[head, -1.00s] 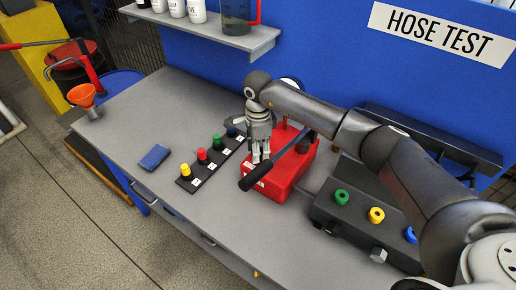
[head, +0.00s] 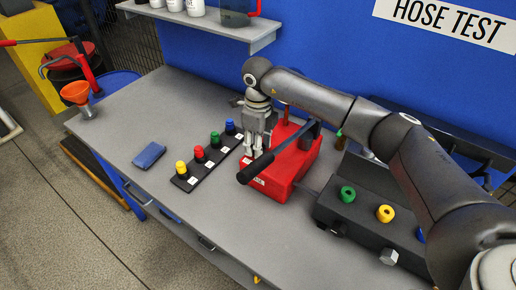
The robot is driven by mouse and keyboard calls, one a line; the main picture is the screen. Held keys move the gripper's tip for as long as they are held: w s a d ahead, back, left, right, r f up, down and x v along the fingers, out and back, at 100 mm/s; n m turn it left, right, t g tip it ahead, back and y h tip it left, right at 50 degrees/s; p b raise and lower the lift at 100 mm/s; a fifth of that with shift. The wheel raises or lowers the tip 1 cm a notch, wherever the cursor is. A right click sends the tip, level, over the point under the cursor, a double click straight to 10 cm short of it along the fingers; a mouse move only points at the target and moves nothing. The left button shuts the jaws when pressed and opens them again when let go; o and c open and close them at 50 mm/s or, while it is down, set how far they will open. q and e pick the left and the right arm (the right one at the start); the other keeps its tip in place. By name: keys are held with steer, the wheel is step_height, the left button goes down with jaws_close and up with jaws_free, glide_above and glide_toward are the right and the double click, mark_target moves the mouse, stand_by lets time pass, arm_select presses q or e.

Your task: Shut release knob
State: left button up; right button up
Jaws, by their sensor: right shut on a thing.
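A red hand pump (head: 293,166) stands on the grey bench, with a long black-gripped lever (head: 257,169) slanting across its front. My right gripper (head: 254,157) points down at the pump's left side, close behind the lever's end. Its fingers are together, shut on what seems to be the release knob. The knob itself is hidden by the fingers, so I cannot tell how far it is turned. My left gripper is not in view.
A strip of yellow, red, green and blue fittings (head: 183,185) lies left of the pump, near a blue cloth (head: 149,155). A dark block (head: 361,218) with coloured rings is to the right. An orange funnel (head: 76,93) stands at the far left. The front bench is clear.

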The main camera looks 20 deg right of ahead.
steer(key=m+b, duration=0.2)
steer(key=m, duration=0.2)
steer(key=shift+d+f+m, duration=0.1)
steer(key=shift+m, duration=0.2)
steer(key=shift+m+b, duration=0.85)
steer(key=shift+m, duration=1.45)
steer(key=o, duration=1)
steer(key=shift+o, duration=0.2)
steer(key=shift+r, duration=0.2)
step_height(320, 180, up, 12)
